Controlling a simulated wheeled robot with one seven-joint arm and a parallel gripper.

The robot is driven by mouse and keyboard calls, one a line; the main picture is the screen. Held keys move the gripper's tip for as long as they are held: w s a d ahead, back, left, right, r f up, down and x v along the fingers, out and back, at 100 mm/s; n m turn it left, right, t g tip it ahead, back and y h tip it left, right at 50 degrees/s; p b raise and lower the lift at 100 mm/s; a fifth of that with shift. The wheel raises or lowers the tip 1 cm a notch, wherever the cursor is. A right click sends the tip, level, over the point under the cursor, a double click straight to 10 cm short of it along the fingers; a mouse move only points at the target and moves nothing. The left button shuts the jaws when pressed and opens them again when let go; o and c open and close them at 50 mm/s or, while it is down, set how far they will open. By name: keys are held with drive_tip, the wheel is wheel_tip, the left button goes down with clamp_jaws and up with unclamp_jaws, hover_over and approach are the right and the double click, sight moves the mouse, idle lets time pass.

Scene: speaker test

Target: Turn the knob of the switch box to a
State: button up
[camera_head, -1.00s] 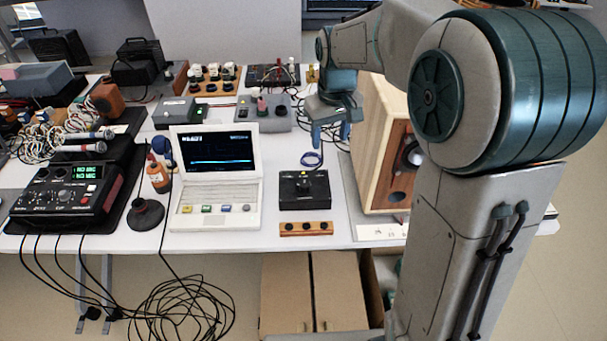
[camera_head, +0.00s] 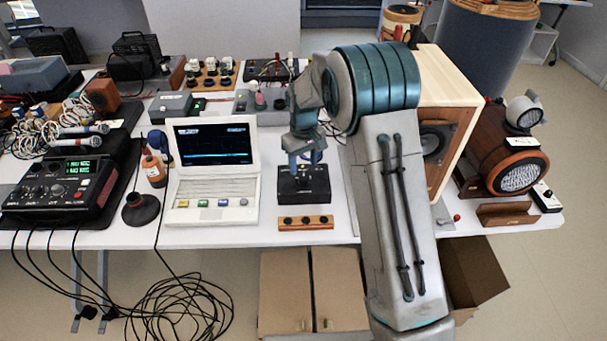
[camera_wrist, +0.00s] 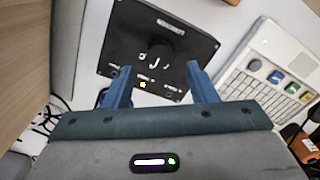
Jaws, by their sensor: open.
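The switch box (camera_head: 317,190) is a flat black box on the white table, just right of the laptop-like device. In the wrist view its top panel (camera_wrist: 118,45) shows a dark round knob (camera_wrist: 160,52) near the middle, with small white marks and a yellow mark by the edge. I cannot read the marks. My gripper (camera_head: 305,164) is over the back part of the box in the head view. In the wrist view my gripper (camera_wrist: 157,72) has its two blue fingers spread, with nothing between them. The knob is hidden or unclear in the head view.
The white laptop-like device (camera_head: 213,187) stands close to the left of the box. A wooden strip with dark knobs (camera_head: 306,223) lies in front of it. A wooden speaker (camera_head: 455,100) stands to the right, partly behind my arm. Cables (camera_head: 185,305) lie on the floor.

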sight(304, 177)
drive_tip(key=shift+f, duration=2.75)
drive_tip(key=c, duration=1)
